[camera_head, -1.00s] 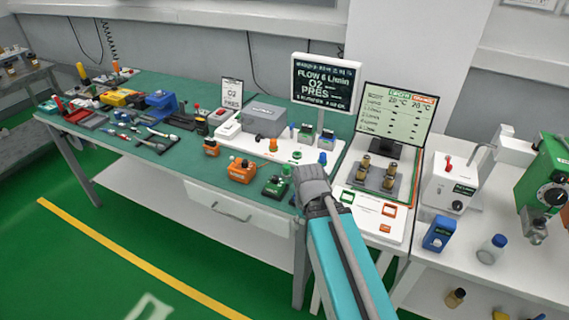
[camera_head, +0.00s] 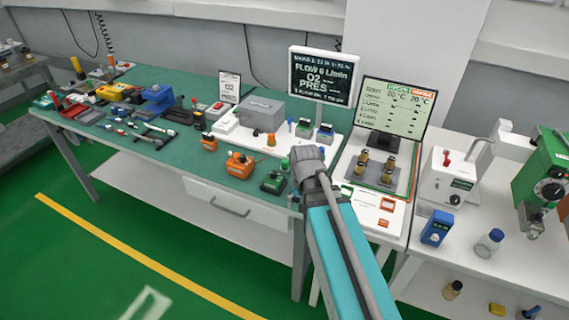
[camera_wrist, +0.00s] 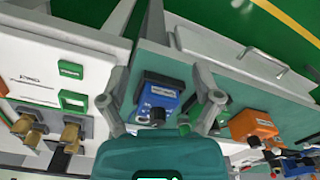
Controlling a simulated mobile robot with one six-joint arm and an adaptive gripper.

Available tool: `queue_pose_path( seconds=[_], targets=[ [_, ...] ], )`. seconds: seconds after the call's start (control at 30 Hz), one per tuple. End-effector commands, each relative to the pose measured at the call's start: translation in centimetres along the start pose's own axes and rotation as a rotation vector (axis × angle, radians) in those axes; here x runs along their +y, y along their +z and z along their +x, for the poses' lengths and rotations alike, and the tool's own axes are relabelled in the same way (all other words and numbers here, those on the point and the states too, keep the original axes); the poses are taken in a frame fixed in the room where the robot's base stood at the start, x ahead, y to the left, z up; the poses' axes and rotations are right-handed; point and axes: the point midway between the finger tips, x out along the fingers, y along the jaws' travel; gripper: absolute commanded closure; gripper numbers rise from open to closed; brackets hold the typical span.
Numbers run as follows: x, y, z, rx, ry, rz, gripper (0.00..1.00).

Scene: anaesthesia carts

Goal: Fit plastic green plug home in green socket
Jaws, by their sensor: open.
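A green box (camera_head: 274,183) sits near the front edge of the green worktop, left of my gripper (camera_head: 308,162). A small green knob-like piece (camera_head: 284,164) stands just behind it. I cannot tell which of these is the plug and which the socket. In the wrist view my gripper (camera_wrist: 161,78) has its fingers spread, with nothing held between them. A blue box with a label (camera_wrist: 157,98) shows between the fingers. A dark green round part (camera_wrist: 184,125) shows near the right finger, partly hidden by my gripper.
An orange box (camera_head: 240,166) stands left of the green box. A grey box (camera_head: 261,112) and a monitor (camera_head: 324,77) stand behind. A metal block with brass cylinders (camera_head: 378,176) is to the right. Tools and small parts crowd the left of the worktop.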

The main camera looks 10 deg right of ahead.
Motion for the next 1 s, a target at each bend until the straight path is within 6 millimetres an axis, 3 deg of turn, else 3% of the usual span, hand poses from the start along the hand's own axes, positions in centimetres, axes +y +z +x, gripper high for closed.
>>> queue_pose_path(
  seconds=[0.03, 0.7, 1.0],
  targets=[
    [-0.3, -1.8, -0.8, -0.001, -0.004, 0.057, 0.18],
    [-3.0, -20.1, -6.7, -0.055, -0.065, 1.078, 0.18],
    [-3.5, -24.6, -8.0, -0.083, -0.075, 1.367, 0.18]
  ],
)
